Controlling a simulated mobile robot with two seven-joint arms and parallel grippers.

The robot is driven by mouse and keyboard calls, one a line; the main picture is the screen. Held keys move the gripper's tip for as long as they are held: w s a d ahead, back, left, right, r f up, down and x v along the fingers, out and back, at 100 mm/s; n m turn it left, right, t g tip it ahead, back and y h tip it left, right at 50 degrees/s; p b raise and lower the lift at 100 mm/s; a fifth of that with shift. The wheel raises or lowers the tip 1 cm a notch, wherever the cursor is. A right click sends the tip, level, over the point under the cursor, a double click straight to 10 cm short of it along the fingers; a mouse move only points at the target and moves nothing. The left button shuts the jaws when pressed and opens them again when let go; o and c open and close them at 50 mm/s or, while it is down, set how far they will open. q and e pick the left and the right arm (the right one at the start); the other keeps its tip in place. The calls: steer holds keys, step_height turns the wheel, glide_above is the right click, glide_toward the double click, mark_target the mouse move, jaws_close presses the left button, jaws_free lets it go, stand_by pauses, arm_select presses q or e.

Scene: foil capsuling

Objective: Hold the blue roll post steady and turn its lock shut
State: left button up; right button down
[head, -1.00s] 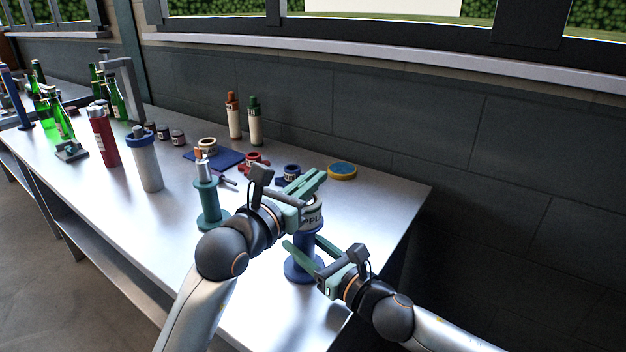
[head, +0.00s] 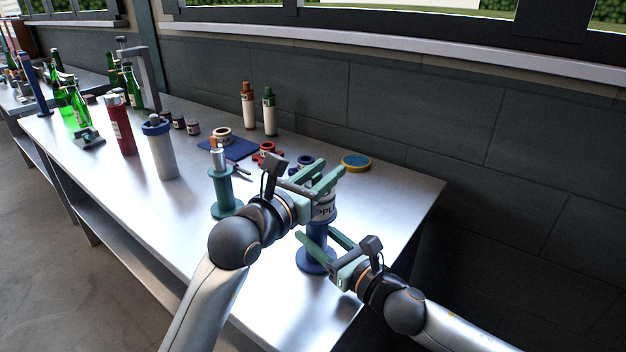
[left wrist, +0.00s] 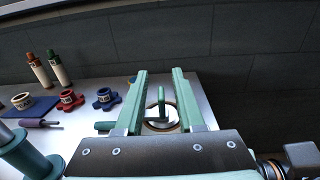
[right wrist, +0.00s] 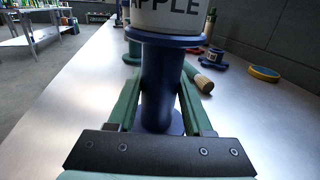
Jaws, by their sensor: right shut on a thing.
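The blue roll post (head: 316,259) stands on the bench near its front right, upright, with a white labelled roll (head: 324,210) around its upper part. My right gripper (head: 316,235) is shut on the post's blue shaft (right wrist: 161,85), below the roll, one finger on each side. My left gripper (head: 332,166) is above the post's top, fingers apart. In the left wrist view a green lock bar (left wrist: 161,103) shows between the spread fingers (left wrist: 159,73), over the roll's ring (left wrist: 155,125). A gap shows beside the bar.
A teal post (head: 224,190) stands left of my left gripper. Blue (head: 304,162) and red (head: 266,151) ring-shaped pieces, a yellow-blue roll (head: 355,162), a blue mat (head: 243,150) and two tall tubes stand behind. The bench is clear at the right.

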arm_select(q)
steer(key=v, duration=1.1)
steer(key=shift+s+a, duration=0.25)
steer(key=shift+s, duration=0.1)
arm_select(e)
steer(key=shift+f, duration=0.15)
steer(key=shift+c, duration=1.2)
jaws_free()
